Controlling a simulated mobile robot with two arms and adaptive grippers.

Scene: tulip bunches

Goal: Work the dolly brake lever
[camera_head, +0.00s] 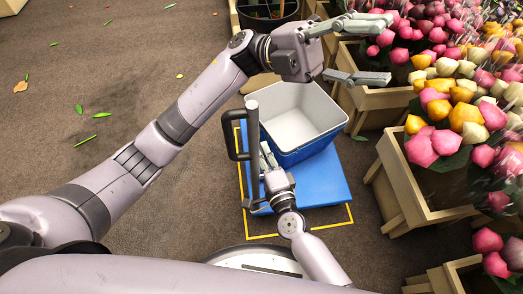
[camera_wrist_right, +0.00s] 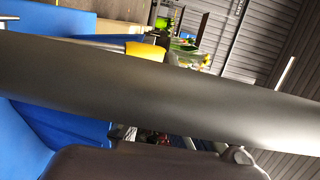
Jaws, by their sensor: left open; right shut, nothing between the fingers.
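The blue dolly (camera_head: 325,188) stands on the floor inside a yellow outline. A grey post (camera_head: 253,128) with a black loop handle (camera_head: 232,142) rises at its left side. I cannot make out the brake lever for certain. My right gripper (camera_head: 266,155) is shut and empty, close beside the post at the dolly's left edge; whether it touches is unclear. My left gripper (camera_head: 388,48) is open and empty, above and beyond the dolly near the flower crates. In the right wrist view a thick dark bar (camera_wrist_right: 160,90) crosses close to the camera, with blue surfaces (camera_wrist_right: 50,22) behind it.
A blue bin (camera_head: 312,152) with a pale inside sits on the dolly. Wooden crates (camera_head: 408,190) of tulip bunches (camera_head: 455,115) line the right side. A dark pot (camera_head: 266,18) stands at the back. The carpet at left is open, with scattered leaves (camera_head: 95,115).

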